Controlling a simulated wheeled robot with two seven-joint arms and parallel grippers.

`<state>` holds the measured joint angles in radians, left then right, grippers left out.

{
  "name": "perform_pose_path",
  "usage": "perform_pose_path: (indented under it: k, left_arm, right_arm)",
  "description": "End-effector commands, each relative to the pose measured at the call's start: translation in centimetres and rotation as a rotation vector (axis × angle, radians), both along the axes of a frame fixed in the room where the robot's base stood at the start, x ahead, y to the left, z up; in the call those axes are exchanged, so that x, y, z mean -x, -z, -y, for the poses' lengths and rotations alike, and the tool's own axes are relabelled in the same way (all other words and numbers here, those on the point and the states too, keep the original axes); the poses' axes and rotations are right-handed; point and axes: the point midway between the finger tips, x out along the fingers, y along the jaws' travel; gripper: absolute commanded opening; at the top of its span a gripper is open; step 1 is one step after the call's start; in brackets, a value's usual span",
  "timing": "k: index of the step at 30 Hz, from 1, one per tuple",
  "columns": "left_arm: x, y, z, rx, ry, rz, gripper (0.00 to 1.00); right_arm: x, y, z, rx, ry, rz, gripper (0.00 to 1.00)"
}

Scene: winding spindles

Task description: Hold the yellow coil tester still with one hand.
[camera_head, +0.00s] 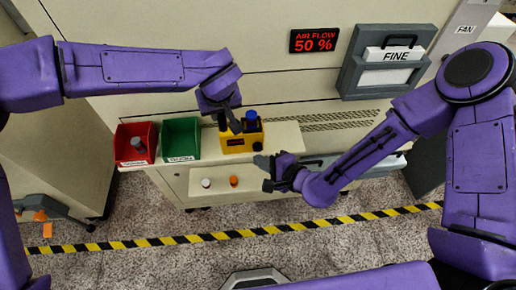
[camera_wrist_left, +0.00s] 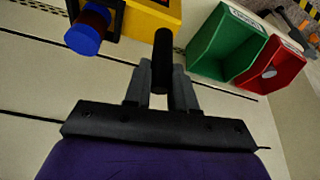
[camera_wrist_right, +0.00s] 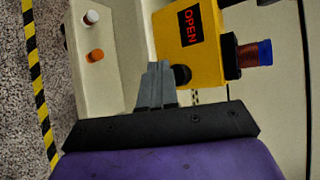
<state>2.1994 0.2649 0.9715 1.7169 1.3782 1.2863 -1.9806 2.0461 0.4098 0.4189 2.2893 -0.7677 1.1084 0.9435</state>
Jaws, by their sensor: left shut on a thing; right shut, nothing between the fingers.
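The yellow coil tester (camera_head: 232,144) stands on the pale shelf, right of the bins; its red display reads OPEN in the right wrist view (camera_wrist_right: 208,40). A coil with a blue end (camera_head: 251,115) is held in its black fitting, and also shows in the left wrist view (camera_wrist_left: 84,39). My left gripper (camera_head: 235,126) is shut on the upright black post (camera_wrist_left: 162,50) of the tester. My right gripper (camera_head: 262,161) is shut and empty, by the tester's front right corner. In the right wrist view its fingertips (camera_wrist_right: 157,72) are close to a black knob (camera_wrist_right: 182,75); contact cannot be told.
A red bin (camera_head: 124,157) with a grey spool inside and a green bin (camera_head: 181,153) stand left of the tester. An AIR FLOW 50 % display (camera_head: 314,40) is on the wall.

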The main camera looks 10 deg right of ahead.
Motion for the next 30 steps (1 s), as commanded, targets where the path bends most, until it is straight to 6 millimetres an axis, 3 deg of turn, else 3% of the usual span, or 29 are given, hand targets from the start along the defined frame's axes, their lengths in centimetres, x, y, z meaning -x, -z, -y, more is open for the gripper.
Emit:
perform_pose_path:
  k: [14,30]
  left_arm:
    - [0.0,0.0,0.0,0.0,0.0,0.001,0.0]
    - [0.0,0.0,0.0,0.0,0.0,0.001,0.0]
  right_arm:
    - [4.5,0.0,0.0,0.0,-0.001,-0.002,0.0]
    - [4.7,0.0,0.0,0.001,0.0,-0.001,0.0]
